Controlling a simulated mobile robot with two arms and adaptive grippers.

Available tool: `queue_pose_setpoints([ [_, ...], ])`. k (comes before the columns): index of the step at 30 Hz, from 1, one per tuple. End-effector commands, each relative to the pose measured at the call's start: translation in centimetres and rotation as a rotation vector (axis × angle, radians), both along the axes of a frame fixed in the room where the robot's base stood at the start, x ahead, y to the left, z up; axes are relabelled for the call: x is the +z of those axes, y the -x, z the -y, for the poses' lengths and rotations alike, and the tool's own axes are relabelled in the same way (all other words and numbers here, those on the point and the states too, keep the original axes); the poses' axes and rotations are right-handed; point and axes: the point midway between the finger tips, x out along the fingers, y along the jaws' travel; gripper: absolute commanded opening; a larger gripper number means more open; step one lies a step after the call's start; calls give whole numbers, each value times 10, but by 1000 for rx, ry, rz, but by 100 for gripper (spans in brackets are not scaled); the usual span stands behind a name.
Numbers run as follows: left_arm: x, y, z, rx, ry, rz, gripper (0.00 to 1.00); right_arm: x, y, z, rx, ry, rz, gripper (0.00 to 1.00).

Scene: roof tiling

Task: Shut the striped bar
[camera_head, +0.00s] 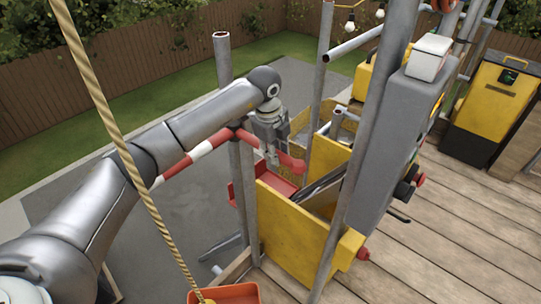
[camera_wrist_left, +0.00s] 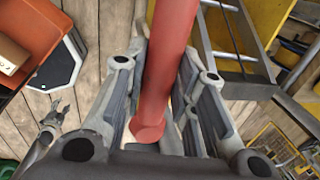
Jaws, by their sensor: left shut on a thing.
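The red-and-white striped bar (camera_head: 202,151) shows in the head view, partly behind my left arm. It runs up to a grey upright pole (camera_head: 235,170), and a red length (camera_head: 291,163) slants down to the right beyond the pole. My left gripper (camera_head: 270,157) is shut on that red length. In the left wrist view, the red bar (camera_wrist_left: 168,70) lies between the fingers of my left gripper (camera_wrist_left: 162,100), and its rounded end is close to the palm. I cannot tell how the two lengths join at the pole. My right gripper is not in view.
A yellow-sided hoist box (camera_head: 290,235) and a grey slanted machine (camera_head: 390,130) stand right of the gripper among several poles. A rope (camera_head: 125,135) hangs in front of my left arm. An orange tray (camera_head: 236,293) is below. The wooden deck (camera_head: 455,240) is clear at right.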

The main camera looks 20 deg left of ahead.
Motion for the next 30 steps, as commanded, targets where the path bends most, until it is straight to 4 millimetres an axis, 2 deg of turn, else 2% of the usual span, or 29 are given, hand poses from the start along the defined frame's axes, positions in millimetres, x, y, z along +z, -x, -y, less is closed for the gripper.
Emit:
queue_pose_setpoints([
  [15, 3, -5, 1, 25, 3, 8, 0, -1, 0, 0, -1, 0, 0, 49],
  [16, 3, -5, 1, 25, 3, 8, 30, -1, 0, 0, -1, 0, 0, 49],
  [20, 2, -5, 1, 22, 2, 8, 47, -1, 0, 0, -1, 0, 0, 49],
  [30, 2, -3, 1, 18, 1, 3, 48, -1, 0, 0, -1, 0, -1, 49],
])
